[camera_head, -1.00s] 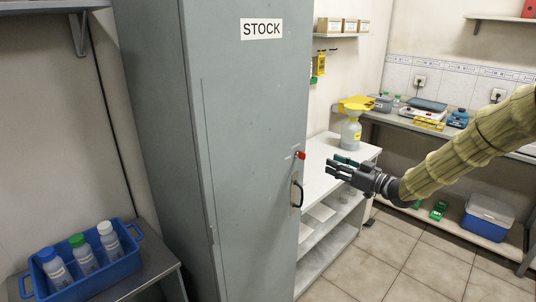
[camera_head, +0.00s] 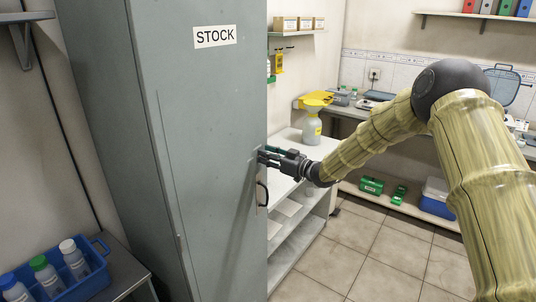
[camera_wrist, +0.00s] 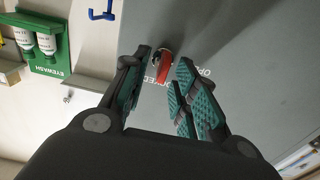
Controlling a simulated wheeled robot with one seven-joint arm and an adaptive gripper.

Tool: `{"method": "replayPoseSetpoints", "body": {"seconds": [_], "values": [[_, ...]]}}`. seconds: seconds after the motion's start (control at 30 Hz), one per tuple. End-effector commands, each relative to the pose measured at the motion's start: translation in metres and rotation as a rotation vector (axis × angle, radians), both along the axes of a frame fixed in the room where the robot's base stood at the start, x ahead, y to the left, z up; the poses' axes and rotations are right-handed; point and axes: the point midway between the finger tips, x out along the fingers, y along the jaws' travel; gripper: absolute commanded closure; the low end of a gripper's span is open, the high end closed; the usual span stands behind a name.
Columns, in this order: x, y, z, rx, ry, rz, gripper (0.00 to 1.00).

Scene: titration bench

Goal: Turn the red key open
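The red key (camera_wrist: 164,70) sits on the grey cabinet door (camera_wrist: 235,80) in the wrist view. Lettering on the door beside it is partly legible, with "OP" on the right side and "ED" on the left. My gripper (camera_wrist: 163,62) is open, with its teal-padded fingers on either side of the key and a visible gap on each side. I cannot tell whether the fingertips reach the door. In the head view, my gripper (camera_head: 264,156) is at the door's right edge, above the black handle (camera_head: 262,194), and hides the key.
The grey cabinet (camera_head: 215,110) bears a STOCK sign. A blue crate (camera_head: 95,278) of bottles is at lower left. A green eyewash station (camera_wrist: 55,50) shows in the wrist view.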

Motion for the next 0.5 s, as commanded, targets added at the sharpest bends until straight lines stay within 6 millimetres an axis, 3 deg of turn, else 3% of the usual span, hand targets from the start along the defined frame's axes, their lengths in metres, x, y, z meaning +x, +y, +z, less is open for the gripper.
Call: {"method": "replayPoseSetpoints", "body": {"seconds": [0.27,0.43,0.5], "values": [[0.0007,0.0013,0.0000,0.000,0.000,0.000,0.71],[0.0006,0.0010,0.0000,0.000,0.000,0.000,0.99],[0.0006,0.0009,0.0000,0.000,0.000,0.000,1.00]]}}
